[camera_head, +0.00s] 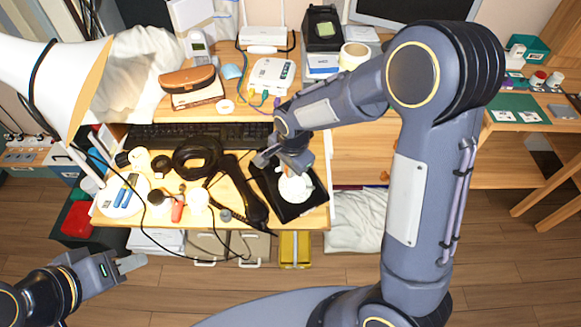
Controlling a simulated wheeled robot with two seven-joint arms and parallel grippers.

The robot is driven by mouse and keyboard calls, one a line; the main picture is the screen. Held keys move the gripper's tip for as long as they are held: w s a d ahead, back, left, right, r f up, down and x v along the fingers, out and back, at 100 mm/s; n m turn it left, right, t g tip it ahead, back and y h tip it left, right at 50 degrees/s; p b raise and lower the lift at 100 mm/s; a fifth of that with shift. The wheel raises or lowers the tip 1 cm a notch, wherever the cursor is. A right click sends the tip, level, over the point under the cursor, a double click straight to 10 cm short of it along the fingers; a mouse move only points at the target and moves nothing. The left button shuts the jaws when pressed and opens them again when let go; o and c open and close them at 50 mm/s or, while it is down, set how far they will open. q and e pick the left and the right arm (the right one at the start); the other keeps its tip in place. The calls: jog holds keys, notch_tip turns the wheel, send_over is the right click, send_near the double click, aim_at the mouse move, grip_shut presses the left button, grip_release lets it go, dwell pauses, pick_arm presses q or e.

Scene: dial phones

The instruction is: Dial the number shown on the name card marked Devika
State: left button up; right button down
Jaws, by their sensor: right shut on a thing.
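A black dial phone (309,207) with a round white dial (296,188) sits near the front right of the desk. A black handset (245,196) seems to lie just left of it, with cords around. My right gripper (287,162) is over the back of the phone, close to the dial. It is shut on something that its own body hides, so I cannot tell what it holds. My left gripper (128,263) hangs in front of the desk's left side, away from the phone; its jaw gap is unclear. I can make out no card marked Devika.
A keyboard (188,135), a coiled black cable (196,156) and a red-handled item (177,209) crowd the desk. A white lamp (52,73) leans in at left. The desk's right part (362,158) is bare.

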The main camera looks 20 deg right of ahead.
jog(key=shift+w+f, duration=0.2)
jog(key=shift+f, duration=0.1)
jog(key=shift+f, duration=0.1)
jog(key=shift+w+a+f+b, duration=0.1)
jog(key=shift+f+b, duration=0.2)
jog(key=shift+b, duration=0.15)
jog(key=shift+w+f+b, duration=0.2)
jog(key=shift+f+b, duration=0.2)
jog(key=shift+b, duration=0.05)
dwell(0.6)
dwell(0.4)
jog(key=shift+w+d, duration=0.3)
jog(key=shift+d, duration=0.15)
